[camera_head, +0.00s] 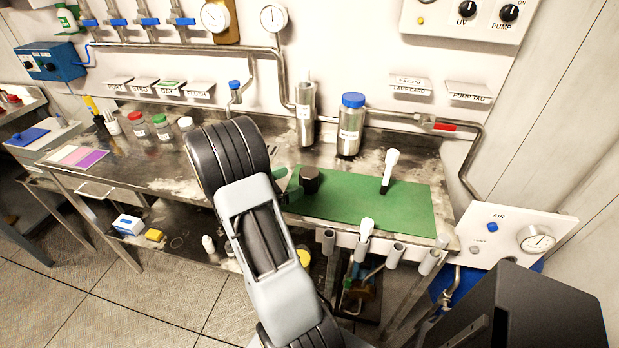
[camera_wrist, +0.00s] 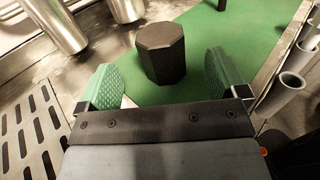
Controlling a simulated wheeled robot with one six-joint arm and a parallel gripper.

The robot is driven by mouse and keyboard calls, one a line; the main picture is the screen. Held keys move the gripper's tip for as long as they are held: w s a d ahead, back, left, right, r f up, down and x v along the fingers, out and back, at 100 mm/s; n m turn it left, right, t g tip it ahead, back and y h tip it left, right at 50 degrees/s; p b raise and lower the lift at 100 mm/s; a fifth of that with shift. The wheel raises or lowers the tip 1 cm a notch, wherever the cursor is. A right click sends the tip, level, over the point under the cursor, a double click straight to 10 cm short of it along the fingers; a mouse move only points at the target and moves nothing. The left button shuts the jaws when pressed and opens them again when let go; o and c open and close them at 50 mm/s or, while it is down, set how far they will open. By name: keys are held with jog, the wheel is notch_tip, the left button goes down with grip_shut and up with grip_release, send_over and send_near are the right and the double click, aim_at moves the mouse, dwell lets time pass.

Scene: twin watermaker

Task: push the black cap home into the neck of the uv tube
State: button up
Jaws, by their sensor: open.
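The black cap (camera_head: 310,180) is a dark, many-sided block standing on the green mat (camera_head: 405,205). In the wrist view the cap (camera_wrist: 162,53) is just beyond and between the green finger pads of my gripper (camera_wrist: 165,82). The gripper is open and empty, with a clear gap on each side of the cap. In the head view my arm hides most of the gripper. Two steel cylinders stand behind the mat: a plain one (camera_head: 305,118) and one with a blue lid (camera_head: 350,128).
A white-handled tool (camera_head: 389,172) stands on the mat. Grey tube holders (camera_head: 398,250) line the bench's front edge. Small jars (camera_head: 162,128) stand at the left back. Pipes (camera_head: 180,47) run along the wall. The mat's right part is mostly free.

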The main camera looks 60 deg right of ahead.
aim_at(301, 177)
jog(key=shift+p+x, duration=0.5)
jog(key=shift+x, duration=3.05)
jog(key=c, duration=1)
